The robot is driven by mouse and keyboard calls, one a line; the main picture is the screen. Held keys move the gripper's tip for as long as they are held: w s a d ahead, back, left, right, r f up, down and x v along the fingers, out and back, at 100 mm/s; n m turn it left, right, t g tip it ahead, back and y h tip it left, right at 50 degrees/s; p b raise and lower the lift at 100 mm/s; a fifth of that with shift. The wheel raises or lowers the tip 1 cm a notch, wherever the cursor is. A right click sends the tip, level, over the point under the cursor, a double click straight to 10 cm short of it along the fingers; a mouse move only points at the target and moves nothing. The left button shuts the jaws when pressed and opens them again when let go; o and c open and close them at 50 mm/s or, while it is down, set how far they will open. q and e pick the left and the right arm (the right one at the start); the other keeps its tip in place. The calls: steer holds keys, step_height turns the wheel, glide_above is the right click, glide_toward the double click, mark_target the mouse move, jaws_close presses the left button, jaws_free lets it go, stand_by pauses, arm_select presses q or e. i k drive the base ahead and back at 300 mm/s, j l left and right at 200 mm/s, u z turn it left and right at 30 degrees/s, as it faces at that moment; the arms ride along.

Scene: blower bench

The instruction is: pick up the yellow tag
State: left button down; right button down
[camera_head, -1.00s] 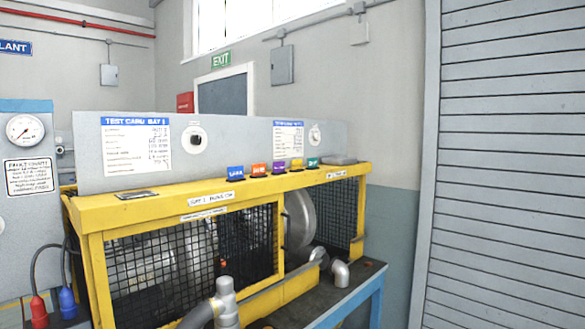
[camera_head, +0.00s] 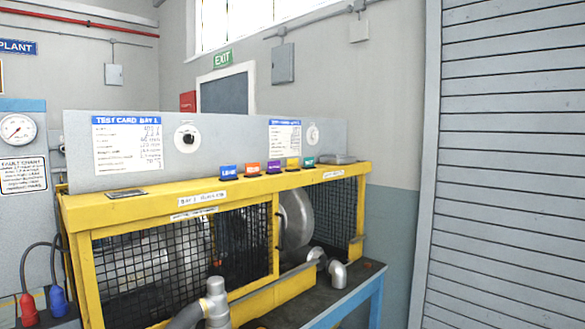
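The yellow tag (camera_head: 292,163) stands on the yellow top ledge of the blower enclosure (camera_head: 150,200), in a row of coloured tags. A purple tag (camera_head: 274,167) is to its left and a green tag (camera_head: 308,162) to its right. An orange tag (camera_head: 252,168) and a blue tag (camera_head: 228,171) stand further left. The yellow tag is small, and its lettering is too small to read. Neither of my grippers is in view.
A grey panel with test cards (camera_head: 128,143) rises behind the tags. A grey flat object (camera_head: 337,159) lies at the ledge's right end. Pipe fittings (camera_head: 216,300) stand in front of the mesh. A roller shutter (camera_head: 515,160) closes off the right side.

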mark_target(291, 163)
steer(key=i+l, duration=0.65)
steer(key=l, duration=0.15)
steer(key=z, duration=0.05)
